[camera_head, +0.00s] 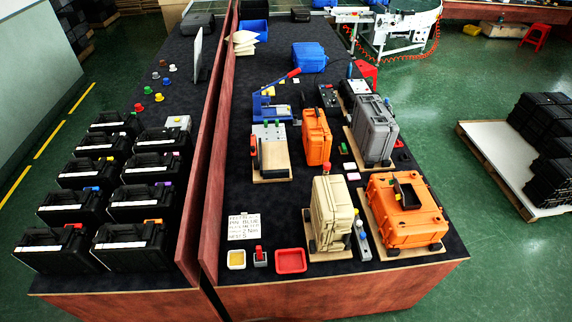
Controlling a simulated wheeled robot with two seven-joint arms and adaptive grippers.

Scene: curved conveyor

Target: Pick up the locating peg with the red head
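A small upright piece with a red top (139,107) stands on the dark left table, at the front left of a loose group of similar small pieces. It looks like the red-headed peg, though it is too small to be sure. Close by are a green-topped piece (148,90), a yellow-topped one (159,97) and a blue one (166,81). A small grey and red item (260,257) also stands at the front of the right table; I cannot tell whether it is a peg. Neither of my grippers is in view.
Several black cases (130,246) fill the left table's front. A thin upright panel (198,54) stands behind the small pieces. A wooden divider (222,130) separates the tables. The right table holds orange cases (403,212), a grey case (375,130) and a red tray (291,261).

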